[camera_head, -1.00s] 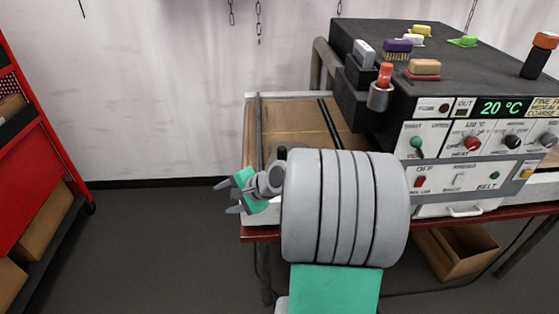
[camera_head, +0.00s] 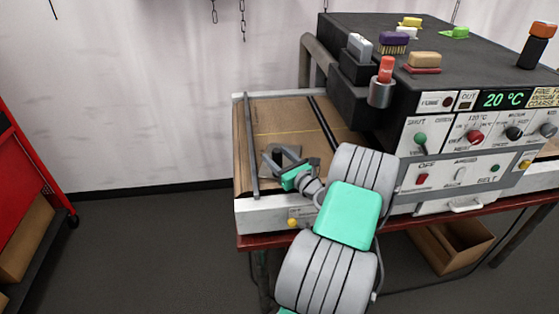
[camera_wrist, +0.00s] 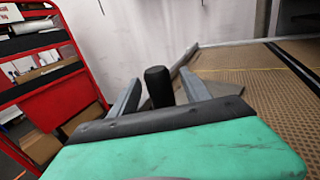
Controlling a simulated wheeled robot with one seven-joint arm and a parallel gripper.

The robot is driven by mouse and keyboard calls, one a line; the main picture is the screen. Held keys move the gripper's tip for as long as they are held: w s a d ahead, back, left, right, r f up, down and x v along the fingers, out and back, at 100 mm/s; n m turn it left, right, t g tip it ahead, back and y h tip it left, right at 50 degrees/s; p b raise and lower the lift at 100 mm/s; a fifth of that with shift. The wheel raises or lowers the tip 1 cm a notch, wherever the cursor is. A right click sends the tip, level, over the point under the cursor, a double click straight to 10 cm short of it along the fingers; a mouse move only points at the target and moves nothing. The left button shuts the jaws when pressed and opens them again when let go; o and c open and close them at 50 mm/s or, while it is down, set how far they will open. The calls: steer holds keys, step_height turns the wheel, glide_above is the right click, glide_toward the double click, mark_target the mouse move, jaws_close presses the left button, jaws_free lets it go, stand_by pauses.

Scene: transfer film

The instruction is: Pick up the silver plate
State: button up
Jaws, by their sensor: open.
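What looks like the silver plate, a small flat grey square (camera_head: 291,152), lies on the brown belt of the machine at its left end. It is partly hidden by my gripper (camera_head: 281,163). In the wrist view a grey flat patch, likely the same plate (camera_wrist: 224,88), shows to the right of the fingers. My gripper is low over the belt at the plate in the head view; I cannot tell whether it touches the plate. In the wrist view its two grey fingers (camera_wrist: 159,90) stand apart, with a black post-like shape between them.
The belt (camera_head: 255,125) has raised metal side rails. The dark machine body (camera_head: 430,60) stands to the right, with brushes, blocks and a red-capped holder on it. A red shelf rack (camera_head: 25,180) is at the far left. Floor between is clear.

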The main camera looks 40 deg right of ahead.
steer(key=shift+c, duration=0.2)
jaws_close()
stand_by(0.3)
stand_by(0.8)
